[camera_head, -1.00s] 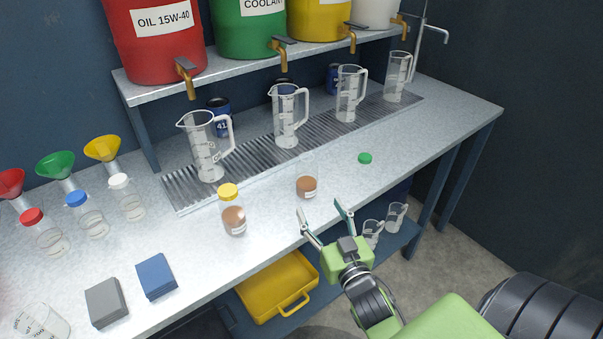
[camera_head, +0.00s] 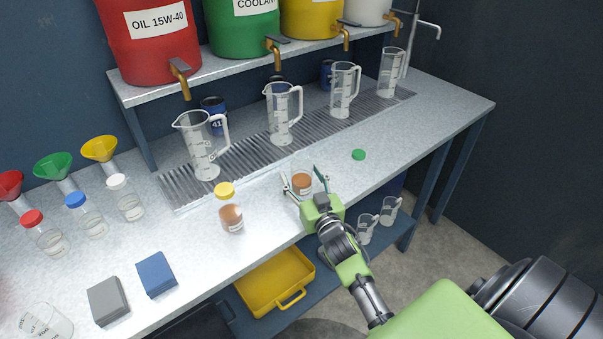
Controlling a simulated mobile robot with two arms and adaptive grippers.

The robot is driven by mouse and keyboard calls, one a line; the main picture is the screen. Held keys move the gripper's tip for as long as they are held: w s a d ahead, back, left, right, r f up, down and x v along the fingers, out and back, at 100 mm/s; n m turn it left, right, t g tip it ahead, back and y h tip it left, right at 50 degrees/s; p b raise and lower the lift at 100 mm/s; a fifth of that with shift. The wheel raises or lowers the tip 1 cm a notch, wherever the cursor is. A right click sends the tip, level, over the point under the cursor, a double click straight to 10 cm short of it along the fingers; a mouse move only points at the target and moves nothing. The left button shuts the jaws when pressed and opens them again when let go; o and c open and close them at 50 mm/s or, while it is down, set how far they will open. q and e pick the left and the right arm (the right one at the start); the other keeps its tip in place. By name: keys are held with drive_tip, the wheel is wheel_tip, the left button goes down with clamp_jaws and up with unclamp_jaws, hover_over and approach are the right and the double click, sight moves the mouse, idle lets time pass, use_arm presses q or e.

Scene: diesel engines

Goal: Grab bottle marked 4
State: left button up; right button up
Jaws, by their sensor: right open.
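An uncapped clear bottle (camera_head: 301,184) with brown liquid and a white label stands upright on the bench. My right gripper (camera_head: 301,174) is open, with one finger on each side of this bottle; I cannot tell whether they touch it. A yellow-capped bottle (camera_head: 231,217) with brown liquid stands to its left. Clear bottles with a white cap (camera_head: 130,207), a blue cap (camera_head: 88,219) and a red cap (camera_head: 46,240) stand at the left. I cannot read a number 4 on any bottle. My left gripper is not in view.
A green cap (camera_head: 359,154) lies on the bench (camera_head: 400,135) to the right. Several clear jugs stand on the drain grate (camera_head: 240,157) behind. A blue box (camera_head: 156,273) and a grey box (camera_head: 108,300) lie at the front left.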

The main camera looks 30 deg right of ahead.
drive_tip(key=shift+w, duration=0.5)
drive_tip(key=shift+s, duration=0.1)
drive_tip(key=c, duration=1.3)
drive_tip(key=shift+c, duration=0.2)
